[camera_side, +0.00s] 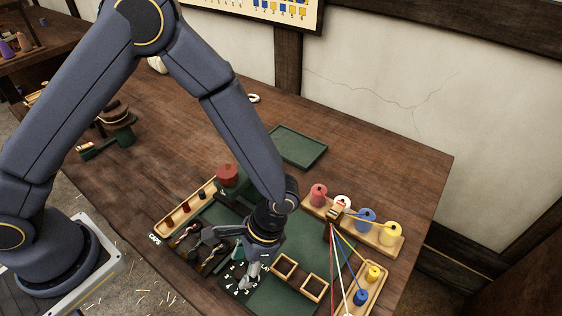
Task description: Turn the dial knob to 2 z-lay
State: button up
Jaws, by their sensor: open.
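My gripper (248,275) points down over a small dark panel with white marks (232,291) on the green work mat. The jaws are open. The dial knob itself cannot be made out; the gripper and wrist cover much of the panel. I cannot tell whether the fingers touch the knob or which mark it points to. The marks are too small to read.
Right of the panel lie two wooden square frames (313,288). A rack of coloured spools (388,238) stands at the right, with strings running down from a post. A wooden tray (177,218) and a red-topped green block (228,180) are at the left. A green tray (297,146) lies behind.

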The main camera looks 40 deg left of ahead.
jog(key=v, duration=1)
jog(key=shift+w+r, duration=0.15)
jog(key=shift+r, duration=0.15)
